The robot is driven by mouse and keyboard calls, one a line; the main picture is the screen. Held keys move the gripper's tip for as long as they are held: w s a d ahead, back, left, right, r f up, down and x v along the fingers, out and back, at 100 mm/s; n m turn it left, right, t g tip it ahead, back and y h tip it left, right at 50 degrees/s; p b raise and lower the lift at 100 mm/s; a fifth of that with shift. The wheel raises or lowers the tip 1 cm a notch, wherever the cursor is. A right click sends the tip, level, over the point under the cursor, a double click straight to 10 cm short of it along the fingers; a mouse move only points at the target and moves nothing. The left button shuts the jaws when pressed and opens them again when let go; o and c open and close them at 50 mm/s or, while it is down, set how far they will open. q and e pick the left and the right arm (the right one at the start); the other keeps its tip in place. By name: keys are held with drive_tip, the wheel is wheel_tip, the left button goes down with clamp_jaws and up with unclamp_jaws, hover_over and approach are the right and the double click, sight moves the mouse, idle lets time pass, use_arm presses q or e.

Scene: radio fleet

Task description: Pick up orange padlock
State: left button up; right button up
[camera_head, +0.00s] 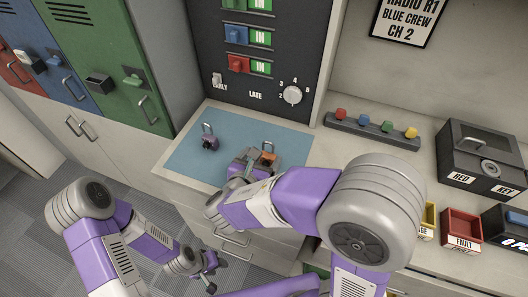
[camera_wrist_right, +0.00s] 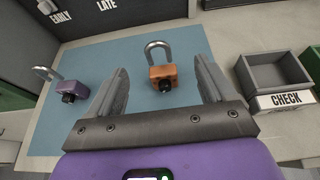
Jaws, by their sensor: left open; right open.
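The orange padlock (camera_head: 267,158) lies on a blue mat (camera_head: 187,163) on the counter, just beyond my right gripper in the head view. In the right wrist view the orange padlock (camera_wrist_right: 164,77) shows between the two open fingers of my right gripper (camera_wrist_right: 160,85), with its grey shackle pointing away. The fingers appear apart from it. My left gripper (camera_head: 212,273) is open and empty, low in front of the counter.
A grey CHECK bin (camera_wrist_right: 273,78) stands to the right of the mat. A dark panel (camera_head: 262,75) with switches and a dial rises behind the mat. A rack of coloured knobs (camera_head: 372,131) and a RED KEY box (camera_head: 480,158) stand farther right.

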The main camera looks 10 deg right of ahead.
drive_tip(key=b, duration=0.5)
approach(266, 162)
drive_tip(key=x, duration=0.4)
drive_tip(key=shift+w+d+f, duration=0.1)
drive_tip(key=shift+w+d, duration=0.05)
drive_tip(key=shift+d, duration=0.05)
drive_tip(key=shift+d+f, duration=0.1)
drive_tip(key=shift+f, duration=0.05)
drive_tip(key=b+x, duration=0.2)
drive_tip(key=x, duration=0.4)
drive_tip(key=shift+w+f+b, duration=0.1)
drive_tip(key=shift+w+b, duration=0.2)
drive_tip(key=shift+b, duration=0.1)
drive_tip(key=shift+w+d+f, duration=0.15)
drive_tip(key=shift+w+d, duration=0.05)
drive_tip(key=shift+w, duration=0.2)
drive_tip(key=c, duration=1.3)
